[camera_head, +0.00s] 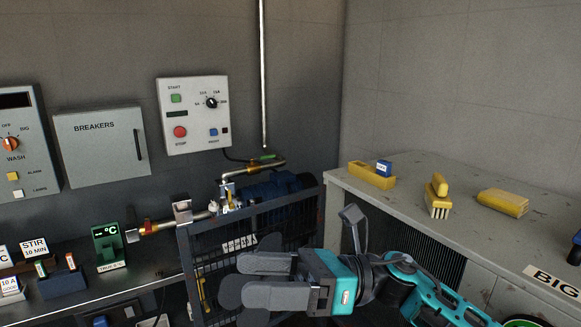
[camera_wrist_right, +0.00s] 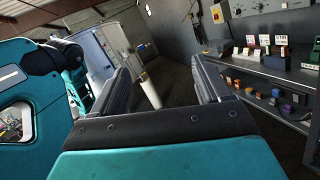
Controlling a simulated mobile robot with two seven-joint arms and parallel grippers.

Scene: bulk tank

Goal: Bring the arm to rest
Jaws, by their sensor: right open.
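My right arm comes in from the lower right in the head view, teal with a dark grey gripper. My right gripper (camera_head: 245,278) points left in front of the dark barred cage. Its two grey fingers are apart with nothing between them. My left gripper does not show in the head view.
A grey bench (camera_head: 450,215) with yellow brushes stands at the right. A dark shelf (camera_head: 80,295) with small labelled items is at lower left. A control panel (camera_head: 195,114) and a breaker box (camera_head: 101,148) hang on the wall. A white post (camera_wrist_right: 150,92) stands beyond the fingers.

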